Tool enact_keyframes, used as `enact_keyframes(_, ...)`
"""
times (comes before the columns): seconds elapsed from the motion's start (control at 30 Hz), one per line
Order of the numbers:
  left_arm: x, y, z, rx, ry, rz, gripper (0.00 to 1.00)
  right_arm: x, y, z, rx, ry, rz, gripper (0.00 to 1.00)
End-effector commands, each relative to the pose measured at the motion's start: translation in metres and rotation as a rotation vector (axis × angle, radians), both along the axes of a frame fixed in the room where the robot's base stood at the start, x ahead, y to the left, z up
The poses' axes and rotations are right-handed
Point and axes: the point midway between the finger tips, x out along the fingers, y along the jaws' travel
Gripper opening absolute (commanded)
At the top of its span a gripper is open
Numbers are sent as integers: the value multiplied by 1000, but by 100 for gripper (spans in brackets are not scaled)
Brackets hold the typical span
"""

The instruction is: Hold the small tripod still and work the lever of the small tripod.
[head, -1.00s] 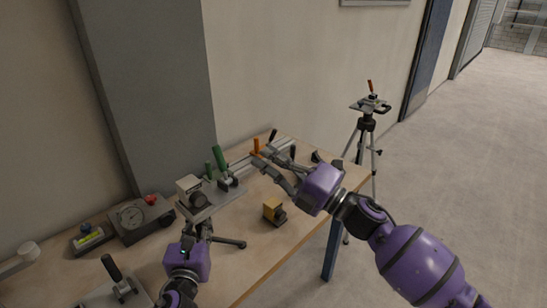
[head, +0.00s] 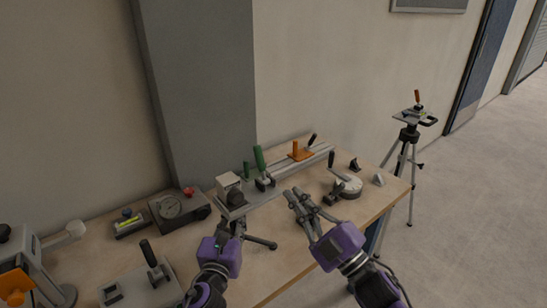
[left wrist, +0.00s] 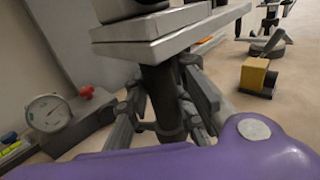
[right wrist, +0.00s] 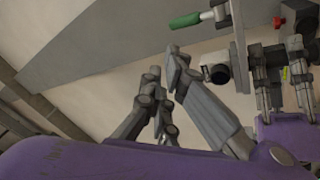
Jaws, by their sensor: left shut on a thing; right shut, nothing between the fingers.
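The small tripod stands on the table, with a grey plate (head: 236,209), a pale boxy head with a dark round lens (head: 229,188) and dark legs (head: 262,243). A green-handled lever (head: 260,160) rises at the plate's right end; its green handle also shows in the right wrist view (right wrist: 185,20). My left gripper (left wrist: 165,115) is shut around the dark column under the plate; the column (left wrist: 160,88) partly hides its fingers. My right gripper (head: 293,195) is shut and empty, right of the plate and nearer me than the lever, apart from both.
A dial box (head: 180,207) and a level block (head: 130,225) stand to the left. An orange-handled clamp (head: 298,153) sits on a rail behind; a round device with a lever (head: 346,187) is right. A yellow block (left wrist: 255,75) lies near the tripod. A tall tripod (head: 409,133) stands beyond the table.

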Motion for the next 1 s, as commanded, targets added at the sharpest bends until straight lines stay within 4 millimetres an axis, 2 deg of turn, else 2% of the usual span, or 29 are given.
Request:
enact_keyframes(0.03,-1,1,-2,1,4,1,0,-7,4,-4,139,86,21,0)
enact_keyframes(0.13,-1,1,-2,1,4,1,0,-14,8,-8,404,244,76,0)
enact_keyframes(0.2,-1,1,-2,1,4,1,0,-15,8,-5,536,317,116,0)
enact_keyframes(0.3,-1,1,-2,1,4,2,0,-13,6,-3,643,384,160,0)
enact_keyframes(0.47,-1,1,-2,1,4,2,0,-4,10,1,676,407,177,0)
enact_keyframes(0.57,-1,1,-2,1,4,2,0,8,18,9,675,405,178,0)
enact_keyframes(0.93,-1,1,-2,1,4,2,0,70,52,42,670,404,176,0)
enact_keyframes(1.0,-1,1,-2,1,4,2,0,80,57,34,669,408,173,0)
